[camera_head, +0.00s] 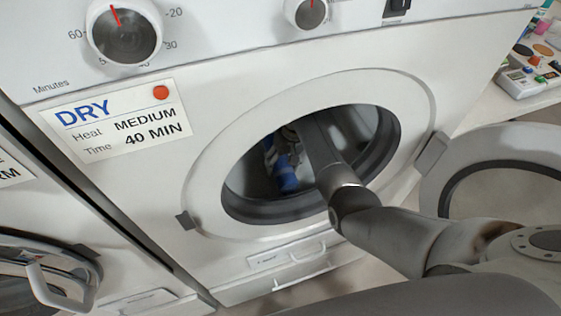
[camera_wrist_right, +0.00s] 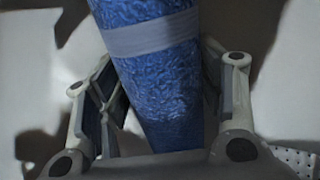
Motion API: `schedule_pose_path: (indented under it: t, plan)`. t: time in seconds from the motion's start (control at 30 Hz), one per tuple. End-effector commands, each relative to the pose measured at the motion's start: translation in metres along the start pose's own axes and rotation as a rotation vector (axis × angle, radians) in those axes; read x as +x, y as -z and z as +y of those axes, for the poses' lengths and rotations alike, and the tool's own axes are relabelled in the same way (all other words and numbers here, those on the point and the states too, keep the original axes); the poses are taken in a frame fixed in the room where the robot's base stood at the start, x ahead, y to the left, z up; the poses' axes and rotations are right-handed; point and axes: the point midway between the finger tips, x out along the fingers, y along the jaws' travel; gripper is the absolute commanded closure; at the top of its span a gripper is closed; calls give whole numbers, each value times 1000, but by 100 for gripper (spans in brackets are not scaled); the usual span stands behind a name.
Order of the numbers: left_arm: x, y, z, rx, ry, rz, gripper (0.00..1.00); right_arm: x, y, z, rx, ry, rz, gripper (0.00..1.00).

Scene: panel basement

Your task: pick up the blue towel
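The blue towel (camera_head: 286,176) is inside the dryer drum, seen through the round opening in the head view. In the right wrist view the towel (camera_wrist_right: 160,85) is a textured blue roll with a pale blue-grey band, tilted between the two fingers. My right arm reaches through the opening, and the right gripper (camera_wrist_right: 163,85) has one finger on each side of the roll. In the head view the gripper is small and partly in shadow. I cannot tell whether both fingers press on the towel. My left gripper is not in view.
The white dryer (camera_head: 205,105) has a dark-lined round opening around my right arm. Its round door (camera_head: 460,150) stands open at the right. A second machine (camera_head: 45,215) stands at the left. A table with small coloured items (camera_head: 535,70) is at the upper right.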

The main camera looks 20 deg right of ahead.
Motion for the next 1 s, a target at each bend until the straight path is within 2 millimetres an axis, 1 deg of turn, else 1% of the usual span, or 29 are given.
schedule_pose_path:
  t: [0.03,0.1,0.13,0.33,0.47,0.57,0.7,0.77,1.0]
  plan:
    - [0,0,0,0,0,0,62,0,0,0,0,0,0,55]
    - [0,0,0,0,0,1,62,0,0,0,0,0,0,64]
    - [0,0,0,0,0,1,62,0,0,0,0,1,1,65]
    - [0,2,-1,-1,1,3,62,-1,0,0,0,1,1,65]
    - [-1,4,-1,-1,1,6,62,-5,1,-1,0,1,1,65]
    - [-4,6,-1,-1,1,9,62,-13,1,-3,-1,1,3,65]
    - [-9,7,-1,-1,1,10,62,-35,0,-9,-2,1,3,65]
    - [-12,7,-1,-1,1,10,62,-39,-6,-13,-1,2,1,65]
    - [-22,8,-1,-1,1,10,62,-70,-33,-32,-1,1,2,65]
